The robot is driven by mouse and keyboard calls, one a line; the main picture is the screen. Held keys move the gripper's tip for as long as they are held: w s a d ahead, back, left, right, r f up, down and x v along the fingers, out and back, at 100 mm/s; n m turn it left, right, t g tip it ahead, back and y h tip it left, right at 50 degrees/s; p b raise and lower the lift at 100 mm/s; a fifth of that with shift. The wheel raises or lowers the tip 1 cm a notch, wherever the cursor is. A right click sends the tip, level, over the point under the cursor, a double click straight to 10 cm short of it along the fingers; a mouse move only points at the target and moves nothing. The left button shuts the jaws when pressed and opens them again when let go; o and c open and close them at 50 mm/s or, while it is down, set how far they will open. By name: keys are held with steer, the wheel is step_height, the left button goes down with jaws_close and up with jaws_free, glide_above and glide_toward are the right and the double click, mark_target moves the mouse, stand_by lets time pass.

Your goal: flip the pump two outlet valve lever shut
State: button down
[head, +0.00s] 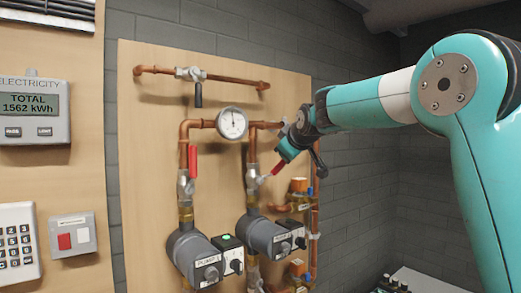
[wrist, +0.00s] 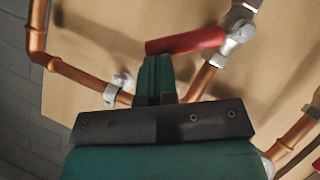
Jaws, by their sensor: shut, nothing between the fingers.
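The pump two outlet valve (head: 253,178) sits on the vertical copper pipe above the right-hand pump (head: 265,235). Its red lever (head: 277,169) slants up and to the right, at an angle to the pipe. In the wrist view the red lever (wrist: 190,41) runs from the metal valve body (wrist: 238,28) to the left. My gripper (head: 283,158) is at the lever's free end in the head view. In the wrist view my gripper (wrist: 157,62) is shut, with its fingertips at the lever's free end; they appear to touch it, but do not grip it.
The left pump (head: 192,256) has its own red lever (head: 193,163), standing upright along its pipe. A round gauge (head: 232,123) and a black-handled valve (head: 198,95) are above. Orange-capped fittings (head: 298,186) and copper pipes crowd the right side of the board.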

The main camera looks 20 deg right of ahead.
steer(key=d+f+m+g+y, duration=0.1)
steer(key=d+f+m+y, duration=0.2)
steer(key=f, duration=0.2)
steer(key=shift+w+d+y+b, duration=0.15)
steer(key=shift+w+y+b, duration=0.15)
steer(key=shift+b, duration=0.05)
steer(key=shift+f, duration=0.15)
stand_by(0.5)
steer(key=w+r+v, duration=0.1)
steer(key=r+v, duration=0.1)
steer(key=v, duration=1.1)
steer(key=shift+w+r+b, duration=0.25)
steer(key=shift+w+b, duration=0.1)
steer(key=shift+b, duration=0.05)
steer(key=shift+f, duration=0.1)
